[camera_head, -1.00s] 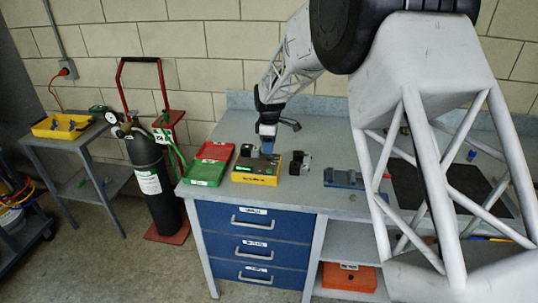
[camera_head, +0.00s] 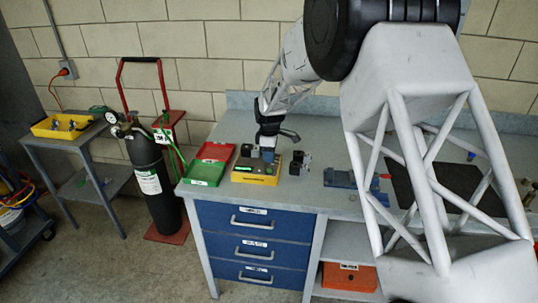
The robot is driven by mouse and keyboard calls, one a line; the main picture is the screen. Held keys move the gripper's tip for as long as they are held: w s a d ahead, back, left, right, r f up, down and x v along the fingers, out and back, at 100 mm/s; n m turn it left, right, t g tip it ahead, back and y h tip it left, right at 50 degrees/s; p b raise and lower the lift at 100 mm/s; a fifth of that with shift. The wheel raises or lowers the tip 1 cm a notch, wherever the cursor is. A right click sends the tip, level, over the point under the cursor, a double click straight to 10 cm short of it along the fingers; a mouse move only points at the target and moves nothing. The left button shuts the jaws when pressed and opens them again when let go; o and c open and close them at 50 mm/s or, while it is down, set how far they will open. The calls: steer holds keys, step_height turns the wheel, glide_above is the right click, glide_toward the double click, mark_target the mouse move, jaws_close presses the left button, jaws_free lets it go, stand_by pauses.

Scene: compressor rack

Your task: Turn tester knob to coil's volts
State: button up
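The yellow tester (camera_head: 241,177) sits on the grey bench near its front left part, with a small green display or label on its top. My gripper (camera_head: 268,156) is pointed down over the right part of the tester. Its fingertips are at or just above the tester's top. The knob is not clearly visible; the gripper probably hides it. The picture is too small to tell whether the fingers are open or shut. Small dark coil-like blocks (camera_head: 299,162) stand on the bench just right of the tester.
A green tray (camera_head: 205,172) and a red tray (camera_head: 214,151) lie left of the tester. A blue fixture (camera_head: 340,179) and a dark mat (camera_head: 440,182) lie to the right. A gas cylinder (camera_head: 150,185) on a red cart stands left of the bench.

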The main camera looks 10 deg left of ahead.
steer(key=c, duration=0.3)
steer(key=shift+m, duration=0.3)
steer(key=m, duration=0.3)
steer(key=shift+m, duration=1.7)
steer(key=o, duration=0.9)
